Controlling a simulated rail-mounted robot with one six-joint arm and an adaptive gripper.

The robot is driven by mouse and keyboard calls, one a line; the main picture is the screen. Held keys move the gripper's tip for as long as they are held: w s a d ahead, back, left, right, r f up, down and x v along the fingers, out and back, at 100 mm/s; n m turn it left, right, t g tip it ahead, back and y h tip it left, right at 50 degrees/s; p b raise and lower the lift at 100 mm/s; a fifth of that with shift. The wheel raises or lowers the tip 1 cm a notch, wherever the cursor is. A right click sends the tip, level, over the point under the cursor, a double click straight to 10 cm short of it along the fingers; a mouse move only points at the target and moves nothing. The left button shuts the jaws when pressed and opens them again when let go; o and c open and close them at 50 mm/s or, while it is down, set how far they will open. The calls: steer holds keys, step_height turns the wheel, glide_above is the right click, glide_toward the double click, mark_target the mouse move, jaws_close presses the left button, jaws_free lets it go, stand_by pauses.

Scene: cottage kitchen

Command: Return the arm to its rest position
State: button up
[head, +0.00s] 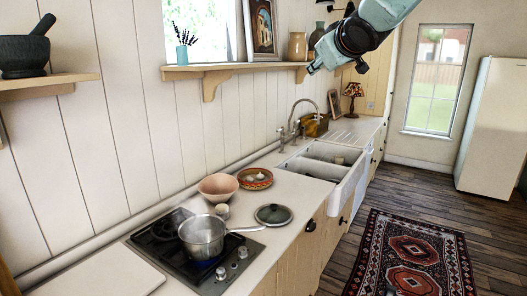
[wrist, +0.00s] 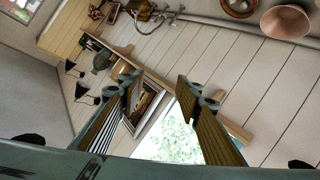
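My gripper (head: 337,67) is raised in the upper right of the head view, in front of the wall above the counter. In the wrist view its two fingers (wrist: 158,88) stand apart with nothing between them. It touches nothing that I can see. The wrist view is turned over and looks past the fingers to the wall, the framed picture (wrist: 148,101) and the window (wrist: 172,140). Most of my arm is outside the head view.
A wall shelf (head: 235,67) carries a picture, a vase (head: 297,46) and a blue pot (head: 182,55), close to my gripper. Below are a saucepan (head: 202,238) on the hob, a bowl (head: 218,187), a lid (head: 273,215) and the sink (head: 322,163). The floor at right is open.

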steer(key=s+d+f+m+g+h, duration=0.1)
steer(key=s+d+f+m+g, duration=0.2)
steer(key=s, duration=0.6)
steer(key=s+d+f+h, duration=0.15)
steer(key=s+f, duration=0.35)
steer(key=s, duration=0.5)
steer(key=s+d+f+m+g+h, duration=0.1)
steer(key=s+d+f+m+g, duration=0.15)
steer(key=s, duration=0.65)
steer(key=s+a+f+g, duration=0.1)
steer(key=s+f, duration=0.5)
steer(key=s, duration=0.6)
steer(key=s+a+f+m+g+y+b, duration=0.1)
steer(key=s+a+f+g, duration=0.1)
steer(key=s+f, duration=0.5)
steer(key=s+a+f+g+y, duration=0.1)
steer(key=s+f, duration=0.5)
steer(key=s, duration=1.1)
steer(key=shift+s+a+f+g, duration=0.3)
steer(key=shift+s+a+g, duration=0.05)
steer(key=shift+g, duration=0.3)
